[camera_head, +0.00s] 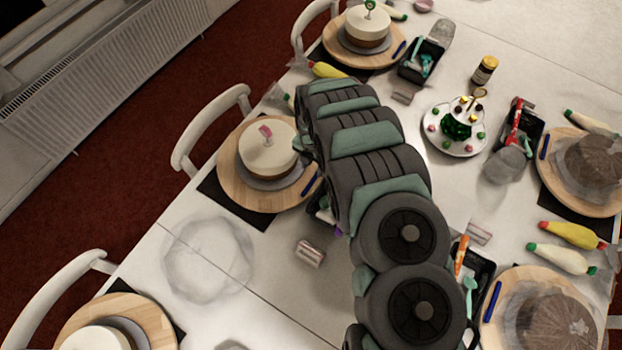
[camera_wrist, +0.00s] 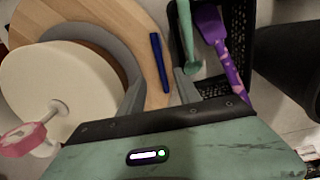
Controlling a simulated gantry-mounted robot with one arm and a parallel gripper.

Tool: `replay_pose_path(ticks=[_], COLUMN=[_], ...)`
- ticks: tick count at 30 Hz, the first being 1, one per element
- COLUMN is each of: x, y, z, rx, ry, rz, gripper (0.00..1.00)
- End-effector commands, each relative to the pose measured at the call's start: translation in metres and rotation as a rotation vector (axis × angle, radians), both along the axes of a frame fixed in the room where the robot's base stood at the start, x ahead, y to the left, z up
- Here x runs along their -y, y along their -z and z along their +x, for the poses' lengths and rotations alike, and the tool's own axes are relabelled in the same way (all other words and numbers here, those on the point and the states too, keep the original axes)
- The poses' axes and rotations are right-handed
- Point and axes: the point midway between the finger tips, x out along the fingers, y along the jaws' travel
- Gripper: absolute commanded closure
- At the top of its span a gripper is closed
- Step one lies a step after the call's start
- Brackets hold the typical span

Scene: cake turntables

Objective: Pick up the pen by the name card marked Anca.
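A dark blue pen (camera_head: 310,183) lies on the right edge of a round wooden board (camera_head: 240,190) at the left-middle place. The pen (camera_wrist: 160,62) also shows in the wrist view, just beyond and between my fingertips. My gripper (camera_wrist: 158,92) is open and empty, its two fingers apart, above the board's edge. In the head view my arm hides the gripper. A small name card (camera_head: 310,253) lies near this place; its writing is too small to read. Other blue pens lie on the top board (camera_head: 399,49), the right board (camera_head: 544,147) and the lower right board (camera_head: 491,301).
A white cake (camera_wrist: 60,95) with a pink topper (camera_wrist: 22,138) stands left of the pen. A black basket (camera_wrist: 238,50) right of it holds a teal tool (camera_wrist: 186,40) and a purple spatula (camera_wrist: 215,40). Clear plastic wrap (camera_head: 208,258) lies at lower left.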

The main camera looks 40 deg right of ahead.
Motion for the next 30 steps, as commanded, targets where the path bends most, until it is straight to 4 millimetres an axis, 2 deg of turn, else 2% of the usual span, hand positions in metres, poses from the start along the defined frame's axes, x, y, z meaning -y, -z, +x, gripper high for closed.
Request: replay_pose_path(ticks=[3, 14, 24, 30], x=[-0.002, -0.001, -0.002, -0.002], y=[0.015, 0.029, 0.063, 0.075], z=[-0.001, 0.0, -0.001, -0.002], rx=[-0.002, 0.001, 0.002, -0.001], ry=[-0.001, -0.002, 0.0, -0.001], rz=[0.003, 0.0, 0.001, 0.0], gripper=[0.6, 0.6, 0.6, 0.6])
